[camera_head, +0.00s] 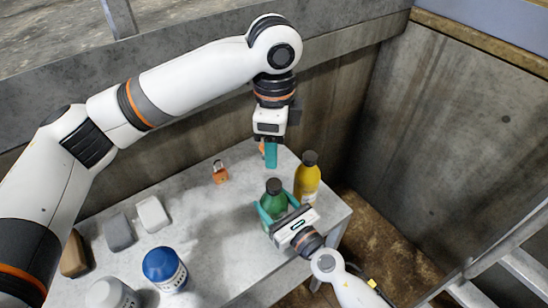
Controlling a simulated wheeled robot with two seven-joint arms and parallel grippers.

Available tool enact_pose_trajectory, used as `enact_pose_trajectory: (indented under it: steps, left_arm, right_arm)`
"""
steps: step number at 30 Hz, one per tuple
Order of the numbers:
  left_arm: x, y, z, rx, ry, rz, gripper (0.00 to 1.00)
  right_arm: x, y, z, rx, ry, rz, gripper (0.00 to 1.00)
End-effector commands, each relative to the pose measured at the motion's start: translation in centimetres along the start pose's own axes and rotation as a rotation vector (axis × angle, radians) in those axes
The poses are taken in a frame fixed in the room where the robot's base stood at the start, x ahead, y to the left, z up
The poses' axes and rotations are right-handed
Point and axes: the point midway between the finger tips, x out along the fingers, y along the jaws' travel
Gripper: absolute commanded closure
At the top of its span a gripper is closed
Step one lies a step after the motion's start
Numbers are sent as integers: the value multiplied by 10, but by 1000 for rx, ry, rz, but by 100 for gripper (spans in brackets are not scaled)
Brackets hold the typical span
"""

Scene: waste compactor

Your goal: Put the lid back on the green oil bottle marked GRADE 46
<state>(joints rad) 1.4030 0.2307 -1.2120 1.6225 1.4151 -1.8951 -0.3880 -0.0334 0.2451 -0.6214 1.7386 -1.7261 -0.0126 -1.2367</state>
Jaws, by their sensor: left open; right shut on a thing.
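The green bottle (268,206) stands upright near the right end of the grey table. A dark lid-like piece (273,186) shows at its top; I cannot tell how firmly it sits. The bottle's marking is not readable here. My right gripper (274,216) is shut on the green bottle's body from the front right, with a teal finger at its left side. My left gripper (269,154) is open, pointing down above the table's back edge, behind the green bottle and apart from it. No lid shows in its fingers.
A yellow bottle (306,182) with a dark cap stands close right of the green one. An orange padlock (220,172) lies at the back. A blue-topped jar (165,270), a white jar (110,294) and several blocks (118,232) stand left. The table's middle is clear.

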Motion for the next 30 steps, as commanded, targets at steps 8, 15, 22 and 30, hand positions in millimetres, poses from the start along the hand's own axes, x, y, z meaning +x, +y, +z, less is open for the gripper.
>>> enact_pose_trajectory:
  steps: [8,15,22,30]
  left_arm:
    - [-9,0,0,0,0,-1,44]
    - [-9,0,0,0,0,-1,44]
    - [-9,0,0,0,0,-1,44]
    - [-5,0,0,0,0,-1,44]
  right_arm:
    - [0,0,0,0,-1,0,100]
    - [0,0,0,0,-1,0,22]
    - [0,0,0,0,-1,0,14]
    - [-19,0,2,0,-2,0,14]
